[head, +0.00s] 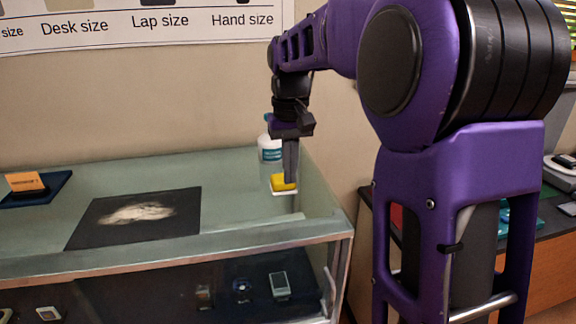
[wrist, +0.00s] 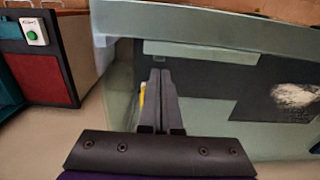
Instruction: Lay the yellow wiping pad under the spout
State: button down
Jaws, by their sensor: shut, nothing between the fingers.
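The yellow wiping pad (head: 279,183) lies on a small white base at the right end of the glass-topped case, in front of a white bottle with a teal label (head: 270,150). In the wrist view only a thin yellow sliver of the pad (wrist: 142,96) shows left of the fingers. My gripper (head: 290,181) points down right at the pad and partly covers it in the head view. Its fingers (wrist: 160,73) are together and empty. I cannot tell whether they touch the pad. The bottle's top is partly hidden by my gripper, and its spout is not clear.
The glass-topped case (head: 225,249) has a raised front edge. A dark mat with a whitish smear (head: 137,213) lies left of the pad. An orange block (head: 24,183) sits on a navy mat (head: 52,185) at far left. A side bench with a green button box (wrist: 33,32) stands beyond a gap.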

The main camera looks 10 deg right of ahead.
aim_at(286, 200)
notch_tip(286, 200, down, 6)
jog(key=shift+f+b, duration=0.1)
jog(key=shift+b, duration=0.25)
jog(key=w, duration=0.3)
jog(key=shift+w+p, duration=0.3)
jog(key=shift+w, duration=0.2)
jog(key=shift+w, duration=0.1)
